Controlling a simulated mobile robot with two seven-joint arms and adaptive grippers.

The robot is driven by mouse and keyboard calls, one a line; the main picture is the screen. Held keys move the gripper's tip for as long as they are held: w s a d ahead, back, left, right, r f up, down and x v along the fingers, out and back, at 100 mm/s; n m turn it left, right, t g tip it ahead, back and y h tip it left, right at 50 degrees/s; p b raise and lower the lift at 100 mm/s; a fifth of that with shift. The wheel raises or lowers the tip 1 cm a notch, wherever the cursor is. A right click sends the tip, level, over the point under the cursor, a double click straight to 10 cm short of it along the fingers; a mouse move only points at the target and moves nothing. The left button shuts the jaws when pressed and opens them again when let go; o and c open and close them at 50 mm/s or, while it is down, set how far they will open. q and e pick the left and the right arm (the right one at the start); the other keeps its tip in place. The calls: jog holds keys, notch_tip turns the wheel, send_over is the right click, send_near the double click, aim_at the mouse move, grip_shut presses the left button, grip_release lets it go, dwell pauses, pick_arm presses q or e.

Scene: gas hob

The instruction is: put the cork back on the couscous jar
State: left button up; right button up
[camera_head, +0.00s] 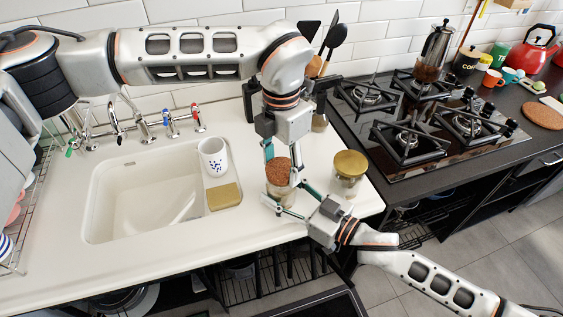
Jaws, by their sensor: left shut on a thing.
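The glass jar (280,194) stands on the white counter right of the sink. The brown cork (278,170) is at the top of the jar; from this angle I cannot tell whether it is seated in the mouth or just above it. My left gripper (283,167) reaches down from above and is shut on the cork. My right gripper (283,196) comes in from the lower right, with its fingers on either side of the jar body. Whether they press on the glass is unclear. The fingers partly hide the jar and its contents.
A second jar with a gold lid (350,164) stands close on the right. A white and blue cup (213,157) and a sponge (224,196) are at the sink (135,205) on the left. Utensils stand behind. The gas hob (430,118) is at the right.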

pick_arm(q)
jog(key=shift+f, duration=0.4)
jog(key=o, duration=0.9)
jog(key=shift+c, duration=0.2)
notch_tip(320, 180, up, 12)
pick_arm(e)
jog(key=o, duration=1.7)
